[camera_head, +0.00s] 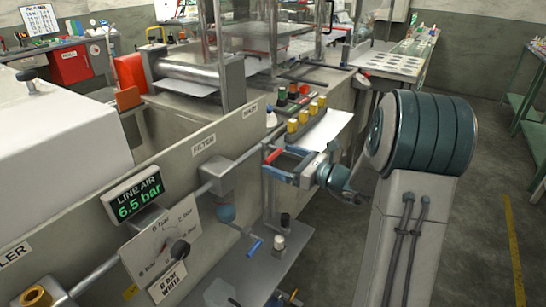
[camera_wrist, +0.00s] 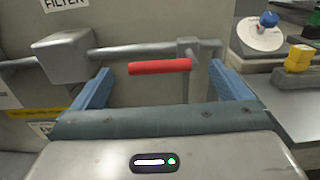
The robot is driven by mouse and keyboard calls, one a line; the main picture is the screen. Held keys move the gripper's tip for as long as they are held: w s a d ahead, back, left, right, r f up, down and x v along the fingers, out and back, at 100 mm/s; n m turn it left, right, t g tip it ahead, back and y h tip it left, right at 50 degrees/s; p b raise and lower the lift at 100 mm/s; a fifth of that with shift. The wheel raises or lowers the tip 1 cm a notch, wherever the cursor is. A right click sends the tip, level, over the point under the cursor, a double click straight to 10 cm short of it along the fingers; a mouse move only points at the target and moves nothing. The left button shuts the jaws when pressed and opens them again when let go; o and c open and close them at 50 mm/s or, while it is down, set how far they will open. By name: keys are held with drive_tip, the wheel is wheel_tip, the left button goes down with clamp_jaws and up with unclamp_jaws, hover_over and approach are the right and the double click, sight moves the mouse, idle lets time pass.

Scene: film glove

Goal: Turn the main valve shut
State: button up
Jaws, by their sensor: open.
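The main valve shows as a red lever handle (camera_wrist: 160,67) on a grey pipe (camera_wrist: 130,49) in the wrist view. The lever lies lengthwise, nearly in line with the pipe. In the head view the red lever (camera_head: 273,155) is below the MAIN label (camera_head: 250,110), partly hidden by my gripper. My gripper (camera_head: 278,161) is open, with its blue fingers pointing at the panel. In the wrist view the fingers of my gripper (camera_wrist: 160,73) stand wide to the left and right of the lever, with clear gaps on both sides. I cannot tell whether the lever is between the tips in depth.
A display (camera_head: 136,197) reads LINE AIR 6.5 bar. The grey filter box (camera_head: 215,175) sits on the pipe left of the valve. A dial (camera_head: 160,245) is farther left. Yellow-capped knobs (camera_head: 305,118) stand on the ledge behind my gripper. A grey shelf (camera_head: 245,270) lies below.

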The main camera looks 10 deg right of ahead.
sight(274, 154)
drive_tip(key=shift+x, duration=1.8)
drive_tip(key=c, duration=1.3)
